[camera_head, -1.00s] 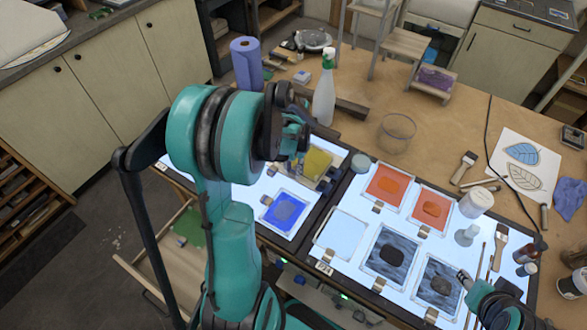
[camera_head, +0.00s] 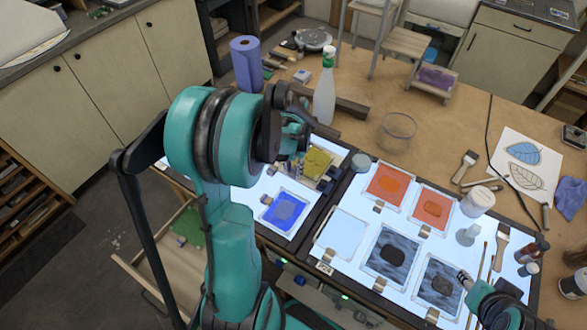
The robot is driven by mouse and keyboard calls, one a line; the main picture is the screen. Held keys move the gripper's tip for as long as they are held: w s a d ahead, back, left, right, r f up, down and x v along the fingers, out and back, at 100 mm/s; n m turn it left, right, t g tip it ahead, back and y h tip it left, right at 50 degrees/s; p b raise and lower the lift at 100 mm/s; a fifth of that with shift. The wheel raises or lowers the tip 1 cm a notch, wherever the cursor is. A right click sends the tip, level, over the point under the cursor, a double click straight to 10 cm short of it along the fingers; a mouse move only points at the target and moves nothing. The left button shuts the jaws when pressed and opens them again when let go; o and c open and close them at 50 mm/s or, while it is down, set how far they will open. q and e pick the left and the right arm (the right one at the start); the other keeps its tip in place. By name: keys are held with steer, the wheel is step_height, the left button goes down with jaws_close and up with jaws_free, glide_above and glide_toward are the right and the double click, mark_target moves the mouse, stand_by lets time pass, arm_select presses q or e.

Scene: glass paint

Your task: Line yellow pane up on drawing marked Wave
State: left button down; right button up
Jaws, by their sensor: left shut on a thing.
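The yellow pane (camera_head: 317,161) is at the left light table, partly hidden by my left gripper (camera_head: 303,164). My left gripper is shut on the yellow pane at its left side. I cannot tell whether the pane touches the table surface. The drawing marked Wave cannot be made out; no label is readable here. My right arm shows at the bottom right, and its gripper (camera_head: 465,280) is by the lower right of the right light table. I cannot tell whether its fingers are open.
A blue pane (camera_head: 284,212) lies nearer on the left light table. The right light table (camera_head: 347,259) holds orange and dark grey panes. A spray bottle (camera_head: 325,92), a blue paper roll (camera_head: 246,63) and a glass bowl (camera_head: 397,131) stand behind.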

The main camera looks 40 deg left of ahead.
arm_select(q)
steer(key=shift+f, duration=0.2)
arm_select(e)
steer(key=shift+f, duration=0.25)
stand_by(0.4)
arm_select(q)
steer(key=c, duration=1.3)
jaws_free()
steer(key=shift+o, duration=0.2)
step_height(320, 180, up, 12)
steer(key=s+d+f+t+b, duration=0.2)
steer(key=d+b, duration=0.1)
steer(key=d, duration=0.3)
steer(key=s+d+f+t+b, duration=0.2)
steer(key=s+d+f+b, duration=0.1)
steer(key=d, duration=0.3)
steer(key=s+d+f+m+t+b, duration=0.1)
steer(key=s+d+f+t+b, duration=0.1)
steer(key=d, duration=0.4)
steer(key=shift+s+f+t+b, duration=0.15)
steer(key=shift+f+t+b, duration=0.35)
steer(key=shift+b, duration=0.4)
arm_select(e)
step_height(320, 180, down, 9)
steer(key=shift+f, duration=0.2)
arm_select(q)
steer(key=shift+s+d+f, duration=0.1)
steer(key=shift+d, duration=0.05)
